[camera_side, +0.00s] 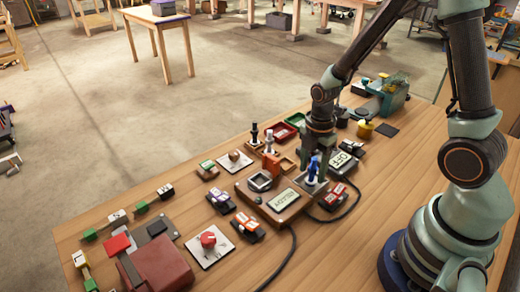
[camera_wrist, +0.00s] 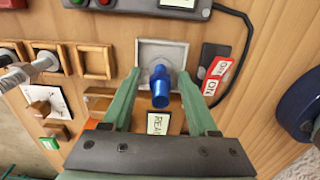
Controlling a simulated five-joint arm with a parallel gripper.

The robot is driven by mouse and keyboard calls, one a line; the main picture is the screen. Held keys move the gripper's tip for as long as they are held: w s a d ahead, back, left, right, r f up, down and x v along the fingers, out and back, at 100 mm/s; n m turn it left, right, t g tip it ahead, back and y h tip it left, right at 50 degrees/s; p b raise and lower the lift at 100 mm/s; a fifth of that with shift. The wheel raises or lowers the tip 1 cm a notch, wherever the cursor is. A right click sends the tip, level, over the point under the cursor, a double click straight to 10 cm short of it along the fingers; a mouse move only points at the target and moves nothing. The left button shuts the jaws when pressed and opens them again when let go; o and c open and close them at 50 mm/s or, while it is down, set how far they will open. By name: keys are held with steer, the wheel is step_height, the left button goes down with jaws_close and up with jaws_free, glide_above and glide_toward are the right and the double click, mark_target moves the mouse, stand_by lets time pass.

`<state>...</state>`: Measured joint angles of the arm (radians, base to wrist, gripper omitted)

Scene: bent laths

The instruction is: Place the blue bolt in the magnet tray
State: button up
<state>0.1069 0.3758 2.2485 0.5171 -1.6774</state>
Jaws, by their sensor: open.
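The blue bolt (camera_wrist: 160,86) stands roughly upright between my gripper's fingers in the wrist view. It also shows as a small blue shape under my gripper in the side view (camera_side: 313,167). Below it is a square grey tray with a pale rim (camera_wrist: 146,47), which looks like the magnet tray; it shows partly in the side view (camera_side: 314,184). The bolt's lower end overlaps the tray's middle; its exact contact is hard to see. My gripper (camera_wrist: 160,76) is open, with one green finger on each side of the bolt and gaps between.
A box with a lit display (camera_side: 284,200) stands beside the tray, and red-labelled switches (camera_wrist: 216,74) are on its other side. Square wooden compartments (camera_wrist: 95,62) and a silver bolt (camera_wrist: 28,71) lie left in the wrist view. A black cable (camera_side: 345,212) crosses the table.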

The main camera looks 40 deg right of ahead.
step_height(320, 180, up, 11)
steer(key=shift+f, duration=0.15)
steer(key=shift+r, duration=0.55)
steer(key=s+a+r+m+t, duration=0.1)
steer(key=s+r+m+t, duration=0.1)
steer(key=r+m, duration=0.3)
steer(key=s+a+r+m+t, duration=0.2)
steer(key=r+m, duration=0.3)
steer(key=m, duration=0.8)
steer(key=shift+a+t, duration=0.25)
steer(key=shift+t, duration=0.55)
steer(key=shift+r, duration=0.1)
